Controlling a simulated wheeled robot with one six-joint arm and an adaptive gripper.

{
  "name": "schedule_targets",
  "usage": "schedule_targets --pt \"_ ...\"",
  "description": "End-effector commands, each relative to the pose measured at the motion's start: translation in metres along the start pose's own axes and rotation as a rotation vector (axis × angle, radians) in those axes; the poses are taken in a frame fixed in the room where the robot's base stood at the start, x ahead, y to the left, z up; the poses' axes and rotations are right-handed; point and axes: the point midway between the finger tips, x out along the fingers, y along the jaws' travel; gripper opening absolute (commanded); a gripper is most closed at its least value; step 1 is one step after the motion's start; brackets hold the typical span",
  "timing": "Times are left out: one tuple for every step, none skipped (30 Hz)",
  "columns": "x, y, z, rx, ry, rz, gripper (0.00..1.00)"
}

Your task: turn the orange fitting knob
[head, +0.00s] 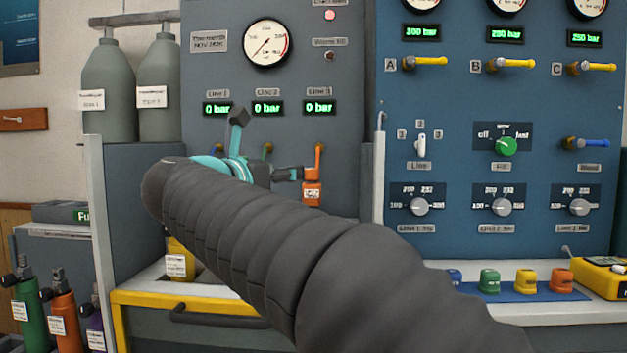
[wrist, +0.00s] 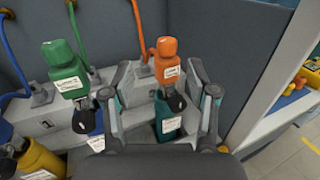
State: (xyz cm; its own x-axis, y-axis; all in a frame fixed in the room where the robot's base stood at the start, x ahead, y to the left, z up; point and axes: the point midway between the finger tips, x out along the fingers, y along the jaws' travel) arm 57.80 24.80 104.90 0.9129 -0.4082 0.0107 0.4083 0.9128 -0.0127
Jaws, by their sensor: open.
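My gripper (wrist: 161,74) is open, one finger on each side of the orange fitting. In the head view the orange fitting (head: 312,190) shows just right of my gripper (head: 270,146), and my arm hides the area below.
A green fitting (wrist: 66,66) with its own dark knob stands close to the left of my gripper. A yellow bottle (wrist: 40,160) is at lower left. A grey side wall (wrist: 262,85) bounds the right. Blue panels with gauges and switches (head: 500,147) stand behind.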

Motion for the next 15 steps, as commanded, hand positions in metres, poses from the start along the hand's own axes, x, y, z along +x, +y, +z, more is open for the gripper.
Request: schedule_targets --pt "-0.01 0.005 -0.004 0.003 0.003 -0.025 0.59" --pt "-0.014 0.006 -0.005 0.005 0.004 -0.044 0.59" --pt "-0.019 0.006 -0.005 0.007 0.006 -0.063 0.59" --pt "-0.022 0.006 -0.006 0.009 0.008 -0.077 0.59" --pt "-0.025 0.006 -0.006 0.009 0.009 -0.088 0.59" --pt "-0.028 0.006 -0.007 0.01 0.01 -0.097 0.59" --pt "-0.029 0.006 -0.007 0.011 0.011 -0.103 0.59" --pt "-0.029 0.006 -0.007 0.011 0.011 -0.108 0.59" --pt "-0.028 0.005 -0.006 0.012 0.011 -0.111 0.59" --pt "-0.026 0.005 -0.006 0.012 0.011 -0.113 0.59" --pt "-0.023 0.004 -0.006 0.012 0.011 -0.114 0.59" --pt "-0.019 0.004 -0.006 0.012 0.011 -0.114 0.59" --pt "-0.015 0.003 -0.006 0.012 0.011 -0.114 0.59" --pt "-0.011 0.003 -0.006 0.012 0.011 -0.114 0.59" --pt "-0.004 0.001 -0.006 0.012 0.011 -0.115 0.59"
